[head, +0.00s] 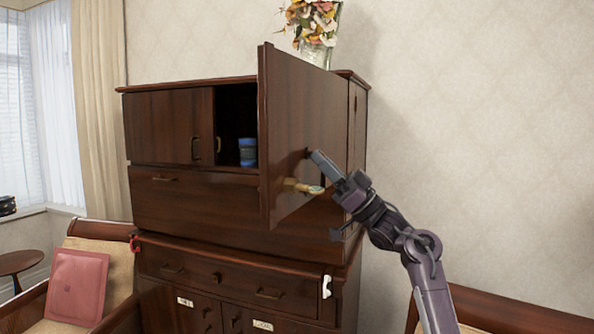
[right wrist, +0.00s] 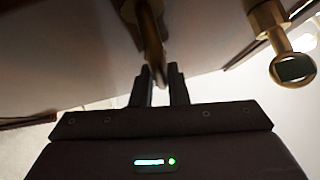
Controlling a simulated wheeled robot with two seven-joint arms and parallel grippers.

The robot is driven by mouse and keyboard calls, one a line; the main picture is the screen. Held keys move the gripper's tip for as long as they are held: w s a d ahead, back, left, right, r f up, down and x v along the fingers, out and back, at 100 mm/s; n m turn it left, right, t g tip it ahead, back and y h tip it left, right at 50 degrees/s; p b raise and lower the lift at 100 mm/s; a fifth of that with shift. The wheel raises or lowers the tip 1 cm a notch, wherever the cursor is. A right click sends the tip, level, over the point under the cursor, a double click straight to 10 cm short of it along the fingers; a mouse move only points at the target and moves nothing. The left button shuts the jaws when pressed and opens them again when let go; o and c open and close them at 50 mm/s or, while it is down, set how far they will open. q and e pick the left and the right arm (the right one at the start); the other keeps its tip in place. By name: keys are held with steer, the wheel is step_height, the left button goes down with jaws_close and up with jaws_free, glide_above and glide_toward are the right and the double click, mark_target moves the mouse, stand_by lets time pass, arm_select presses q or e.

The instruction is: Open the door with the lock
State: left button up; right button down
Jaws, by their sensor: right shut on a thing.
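The dark wooden cabinet door (head: 292,115) stands swung wide open at the upper right of the cabinet. A brass lock piece with a rounded end (head: 303,186) sticks out low on the door; it also shows at the upper right of the right wrist view (right wrist: 285,50). My right gripper (head: 318,158) is at the door's handle, above the lock piece. In the right wrist view its fingers (right wrist: 159,88) are shut on the handle (right wrist: 150,40). The handle is mostly hidden in the head view. My left gripper is not in view.
A blue can (head: 247,152) stands inside the opened compartment. A flower vase (head: 316,40) stands on the cabinet (head: 190,210). A white item (head: 326,286) and a red item (head: 135,243) are at its sides.

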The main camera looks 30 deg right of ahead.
steer(key=s+d+n+g+y+b, duration=0.1)
steer(key=s+d+g+y, duration=0.1)
steer(key=s+d, duration=0.3)
steer(key=shift+d+n+g, duration=0.3)
steer(key=shift+d+g, duration=0.1)
steer(key=shift+g, duration=0.1)
steer(key=c, duration=1.5)
jaws_free()
steer(key=b+v, duration=0.3)
steer(key=v, duration=0.4)
steer(key=shift+s+d+f+b, duration=0.15)
steer(key=shift+f+b, duration=0.15)
steer(key=shift+f, duration=0.05)
